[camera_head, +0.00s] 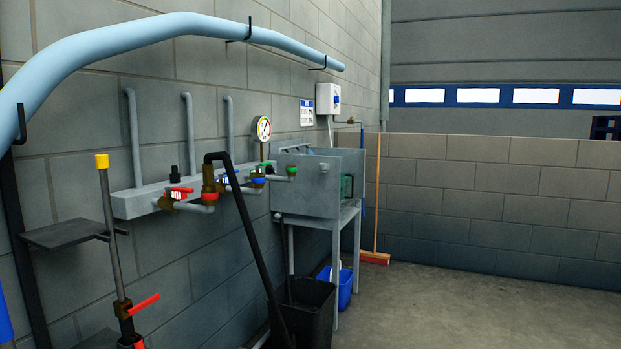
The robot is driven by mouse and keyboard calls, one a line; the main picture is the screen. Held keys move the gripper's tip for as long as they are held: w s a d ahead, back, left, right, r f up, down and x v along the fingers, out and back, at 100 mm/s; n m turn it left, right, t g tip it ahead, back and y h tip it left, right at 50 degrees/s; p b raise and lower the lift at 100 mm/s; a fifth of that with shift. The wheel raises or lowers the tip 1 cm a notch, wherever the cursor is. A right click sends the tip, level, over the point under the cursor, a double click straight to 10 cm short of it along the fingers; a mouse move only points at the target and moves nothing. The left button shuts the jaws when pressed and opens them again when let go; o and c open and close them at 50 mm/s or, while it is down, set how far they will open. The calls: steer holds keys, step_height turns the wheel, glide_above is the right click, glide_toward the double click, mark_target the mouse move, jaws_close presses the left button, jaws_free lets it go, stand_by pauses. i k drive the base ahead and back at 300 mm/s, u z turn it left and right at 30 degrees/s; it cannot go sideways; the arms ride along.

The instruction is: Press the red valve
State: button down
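A red valve handle (180,190) sits on a brass valve at the left part of the grey wall manifold (134,205). A second red lever (143,304) sticks out to the upper right from a vertical pipe with a yellow top at the lower left. I cannot tell which of the two is the task's red valve. A brass fitting (208,180) with a red ring is just right of the upper handle. My gripper is not in view.
A black pipe (254,238) slants down in front of the manifold to a black bin (306,308). A grey sink (320,185) stands farther along the wall, with a blue bucket (343,286) below. A dark shelf (72,233) juts out left.

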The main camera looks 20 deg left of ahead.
mark_target(168, 190)
steer(key=u, duration=0.3)
steer(key=i, duration=0.9)
steer(key=u, duration=0.75)
steer(key=k, duration=0.9)
steer(key=u, duration=0.15)
steer(key=i, duration=0.95)
steer(key=z, duration=0.05)
